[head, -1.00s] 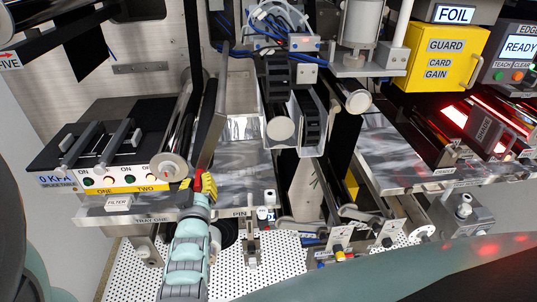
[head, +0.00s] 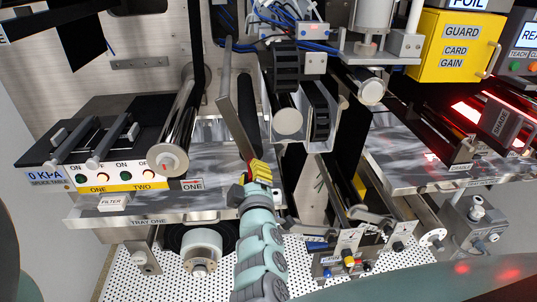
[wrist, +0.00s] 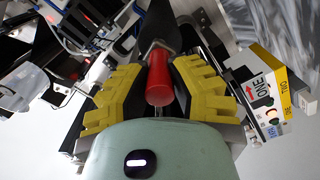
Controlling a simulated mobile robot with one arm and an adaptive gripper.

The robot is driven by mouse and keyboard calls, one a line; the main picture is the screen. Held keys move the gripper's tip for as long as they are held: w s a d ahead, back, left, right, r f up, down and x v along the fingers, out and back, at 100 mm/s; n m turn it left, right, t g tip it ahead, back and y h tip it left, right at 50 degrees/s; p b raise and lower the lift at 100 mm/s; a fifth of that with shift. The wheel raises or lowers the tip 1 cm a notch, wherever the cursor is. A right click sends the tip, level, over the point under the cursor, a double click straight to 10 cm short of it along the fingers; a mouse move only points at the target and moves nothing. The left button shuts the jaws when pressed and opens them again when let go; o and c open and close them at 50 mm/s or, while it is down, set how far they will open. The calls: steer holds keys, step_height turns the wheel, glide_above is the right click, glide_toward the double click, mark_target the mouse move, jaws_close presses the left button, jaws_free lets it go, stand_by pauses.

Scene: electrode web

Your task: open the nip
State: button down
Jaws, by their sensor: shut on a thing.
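The lever (head: 236,118) is a long grey bar with a red grip, standing beside the tray labelled TRAY ONE. Its lower end leans to the right in the head view. My gripper (head: 259,172) has yellow finger pads and is at the lever's lower end. In the wrist view the red grip (wrist: 158,78) lies between the yellow pads of my gripper (wrist: 157,88), which is shut on it. The fingers hide most of the grip in the head view. A shiny metal roller (head: 178,130) is left of the lever. I cannot tell whether the nip's rollers are apart.
A pale roll (head: 201,246) sits below TRAY ONE (head: 150,221). A switch box (head: 110,178) is at the left. A clamp block with small knobs (head: 345,250) stands close right of my gripper. Rollers and a black frame (head: 287,75) stand above right.

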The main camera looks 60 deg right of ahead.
steer(key=shift+s+d+n, duration=0.25)
steer(key=shift+s+n, duration=0.05)
steer(key=shift+s, duration=0.05)
steer(key=shift+r, duration=0.1)
steer(key=c, duration=0.8)
jaws_free()
steer(key=v, duration=1.2)
steer(key=shift+r, duration=0.1)
